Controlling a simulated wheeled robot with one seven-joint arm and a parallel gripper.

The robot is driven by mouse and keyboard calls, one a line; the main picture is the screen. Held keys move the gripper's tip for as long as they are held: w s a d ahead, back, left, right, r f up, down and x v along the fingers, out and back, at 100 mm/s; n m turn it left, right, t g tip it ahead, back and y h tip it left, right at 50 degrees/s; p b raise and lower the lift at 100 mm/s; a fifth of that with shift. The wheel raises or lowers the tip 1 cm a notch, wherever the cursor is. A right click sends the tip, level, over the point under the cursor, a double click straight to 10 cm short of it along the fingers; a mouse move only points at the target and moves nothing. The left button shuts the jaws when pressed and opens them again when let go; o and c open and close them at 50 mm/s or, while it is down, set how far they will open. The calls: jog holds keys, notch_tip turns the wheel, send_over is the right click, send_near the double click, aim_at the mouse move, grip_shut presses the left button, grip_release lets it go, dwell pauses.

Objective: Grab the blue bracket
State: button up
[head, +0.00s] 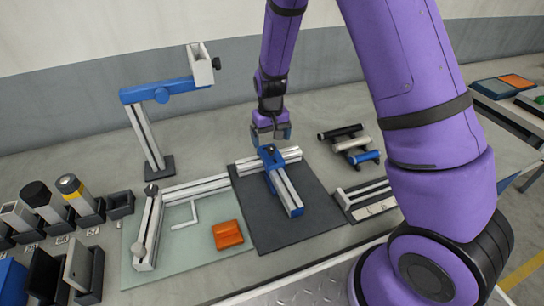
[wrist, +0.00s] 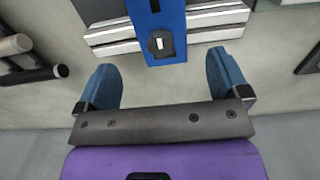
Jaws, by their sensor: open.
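A blue bracket (head: 270,157) with a black knob sits across a silver rail assembly on a dark mat. A silver bar with blue sides runs from it toward the front. In the wrist view the blue bracket (wrist: 172,22) lies just beyond my fingertips, roughly centred between them. My gripper (head: 271,133) is open and empty, at the bracket's far end; its two blue fingers also show in the wrist view (wrist: 164,72). I cannot tell the exact height gap. Another blue piece (head: 160,90) forms the arm of an upright stand at the left.
The dark mat (head: 310,228) lies beside a pale green mat (head: 190,270) holding silver rails and an orange block (head: 228,235). Black, silver and blue cylinders (head: 350,143) lie on a rack to the right. Holders with several parts stand at the left.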

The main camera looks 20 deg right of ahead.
aim_at(270, 147)
jog(key=shift+s+a+f, duration=0.1)
jog(key=shift+s+f, duration=0.05)
jog(key=shift+f, duration=2.8)
jog(key=c, duration=1.2)
